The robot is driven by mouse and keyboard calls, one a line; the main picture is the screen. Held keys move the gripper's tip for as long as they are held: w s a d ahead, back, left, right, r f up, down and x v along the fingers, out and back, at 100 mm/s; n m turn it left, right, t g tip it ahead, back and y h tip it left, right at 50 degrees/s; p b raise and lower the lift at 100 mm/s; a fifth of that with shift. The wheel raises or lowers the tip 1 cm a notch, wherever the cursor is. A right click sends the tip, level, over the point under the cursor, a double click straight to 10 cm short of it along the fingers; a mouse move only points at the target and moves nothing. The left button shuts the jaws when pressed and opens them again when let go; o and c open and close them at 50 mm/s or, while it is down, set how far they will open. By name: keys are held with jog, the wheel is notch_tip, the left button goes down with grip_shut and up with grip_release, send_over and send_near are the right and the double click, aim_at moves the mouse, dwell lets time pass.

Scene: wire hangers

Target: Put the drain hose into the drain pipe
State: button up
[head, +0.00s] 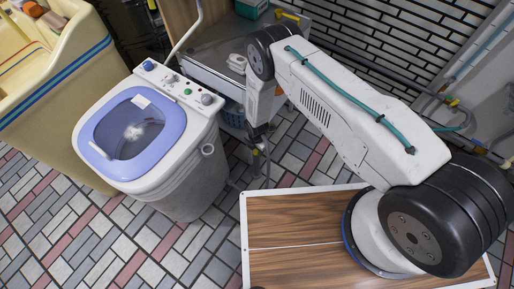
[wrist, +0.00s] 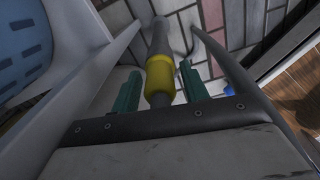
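My gripper shows in the wrist view (wrist: 160,76) as two teal fingers, one on each side of the yellow collar of a grey hose, which I take to be the drain hose (wrist: 158,72). The hose's grey end points away from me toward the tiled floor. In the head view my gripper (head: 257,140) hangs to the right of the washing machine (head: 190,160), with a bit of yellow at its tip. I cannot clearly pick out the drain pipe.
A grey metal stand (head: 215,70) with a blue basket (head: 232,112) is beside and behind my gripper. A beige sink unit (head: 60,100) stands at the far left. A white-edged wooden board (head: 290,265) is in front on the right. Tiled floor (head: 150,235) is free at the front.

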jog(key=shift+o, duration=0.3)
jog(key=shift+r, duration=0.1)
notch_tip(320, 180, up, 8)
jog(key=shift+f, duration=0.2)
dwell(0.6)
